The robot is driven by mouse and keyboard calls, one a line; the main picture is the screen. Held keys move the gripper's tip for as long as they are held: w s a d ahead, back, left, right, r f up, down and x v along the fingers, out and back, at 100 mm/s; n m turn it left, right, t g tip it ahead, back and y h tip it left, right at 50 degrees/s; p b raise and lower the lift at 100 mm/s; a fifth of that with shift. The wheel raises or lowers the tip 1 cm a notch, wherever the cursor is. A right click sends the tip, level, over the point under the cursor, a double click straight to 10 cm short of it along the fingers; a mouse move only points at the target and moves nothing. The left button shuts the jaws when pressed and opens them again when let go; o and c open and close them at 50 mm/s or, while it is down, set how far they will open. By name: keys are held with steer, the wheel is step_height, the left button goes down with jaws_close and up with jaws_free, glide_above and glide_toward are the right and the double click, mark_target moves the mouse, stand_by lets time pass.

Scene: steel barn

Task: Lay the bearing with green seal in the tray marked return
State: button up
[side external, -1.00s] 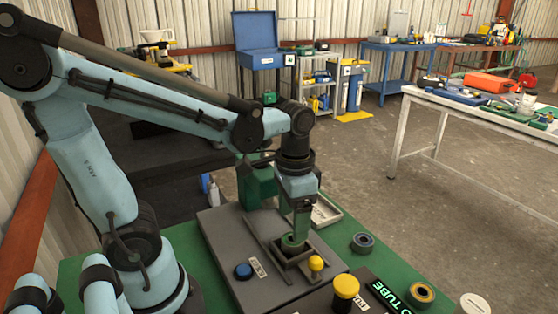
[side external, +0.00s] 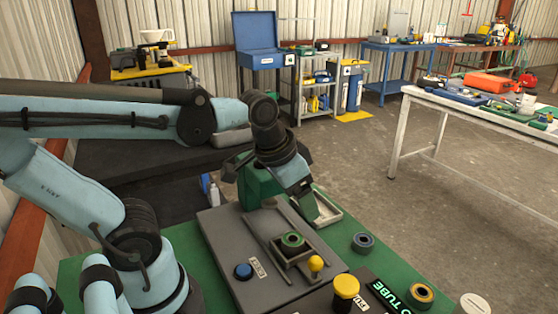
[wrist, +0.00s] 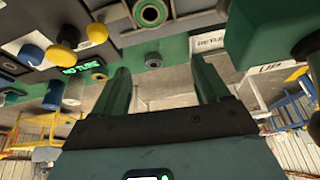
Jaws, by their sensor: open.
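The bearing with green seal (side external: 292,240) sits in a square grey holder on the grey fixture plate. It also shows at the top of the wrist view (wrist: 150,12). The return tray (side external: 336,214) is a shallow, pale-rimmed tray behind the plate, partly hidden by my gripper. A white label (wrist: 208,42) in the wrist view reads RETU, its end cut off by a green block. My gripper (side external: 312,207) is tilted, near the tray and apart from the bearing. In the wrist view its fingers (wrist: 163,84) are spread with nothing between them.
A bearing with a blue-grey ring (side external: 363,242) and one with a yellow-orange ring (side external: 421,293) lie on the right. A yellow knob (side external: 315,264) stands beside the holder. A blue button (side external: 243,271) and a yellow button (side external: 346,286) are nearer. A green block (side external: 258,183) stands behind.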

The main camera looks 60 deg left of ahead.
mark_target(293, 238)
steer(key=shift+o, duration=0.5)
steer(key=t, duration=0.1)
steer(key=f+t, duration=0.1)
steer(key=shift+w+f+n+t, duration=0.1)
steer(key=shift+w+n+t, duration=0.2)
steer(key=shift+n, duration=0.1)
step_height(293, 238, up, 4)
steer(key=s+n+g, duration=0.1)
steer(key=n+g, duration=0.6)
steer(key=n, duration=0.4)
step_height(293, 238, down, 6)
steer(key=shift+a+r, duration=0.1)
steer(key=shift+r, duration=0.05)
steer(key=shift+s+f, duration=0.2)
steer(key=shift+f, duration=2.85)
